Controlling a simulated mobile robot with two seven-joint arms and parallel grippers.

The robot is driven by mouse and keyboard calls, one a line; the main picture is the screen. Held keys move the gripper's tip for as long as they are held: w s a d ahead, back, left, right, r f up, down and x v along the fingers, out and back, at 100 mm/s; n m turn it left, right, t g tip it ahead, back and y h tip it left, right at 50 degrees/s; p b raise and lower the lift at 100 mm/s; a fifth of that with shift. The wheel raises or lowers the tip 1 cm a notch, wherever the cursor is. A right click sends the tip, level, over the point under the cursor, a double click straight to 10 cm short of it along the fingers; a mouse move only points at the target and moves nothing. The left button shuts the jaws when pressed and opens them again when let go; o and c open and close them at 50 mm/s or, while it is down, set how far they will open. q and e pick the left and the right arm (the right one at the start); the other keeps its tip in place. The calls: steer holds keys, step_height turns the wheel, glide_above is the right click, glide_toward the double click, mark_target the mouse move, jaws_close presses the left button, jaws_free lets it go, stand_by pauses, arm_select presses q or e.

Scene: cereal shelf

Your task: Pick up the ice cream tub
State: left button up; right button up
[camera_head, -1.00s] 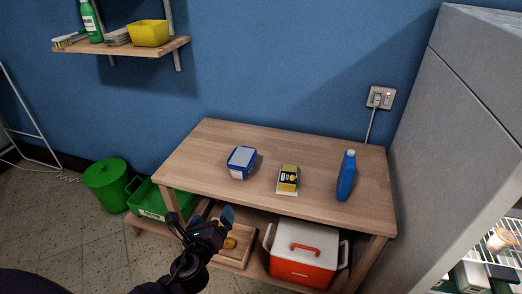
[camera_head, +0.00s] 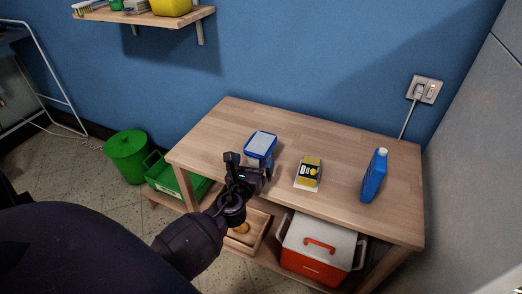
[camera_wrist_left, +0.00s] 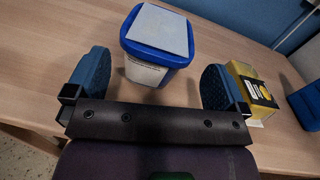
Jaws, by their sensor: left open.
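The ice cream tub (camera_head: 262,144) is a white tub with a blue rim and a pale lid, upright on the wooden table (camera_head: 215,140). In the left wrist view the tub (camera_wrist_left: 158,40) stands ahead of my left gripper, between the lines of its two blue finger pads. My left gripper (camera_head: 247,165) is open and empty at the table's front edge, just in front of the tub; it also shows in the left wrist view (camera_wrist_left: 155,82). In the head view it hides part of the tub's lower front. My right gripper is not in view.
A yellow and black box (camera_head: 308,173) lies right of the tub, close to the right finger in the wrist view. A blue bottle (camera_head: 374,175) stands farther right. Below are a red cooler (camera_head: 317,255), a wooden tray (camera_head: 262,219) and a green crate (camera_head: 165,173).

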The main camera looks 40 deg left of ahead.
mark_target(261, 151)
arm_select(q)
steer(key=x, duration=0.5)
steer(key=shift+a, duration=0.1)
steer(key=c, duration=1)
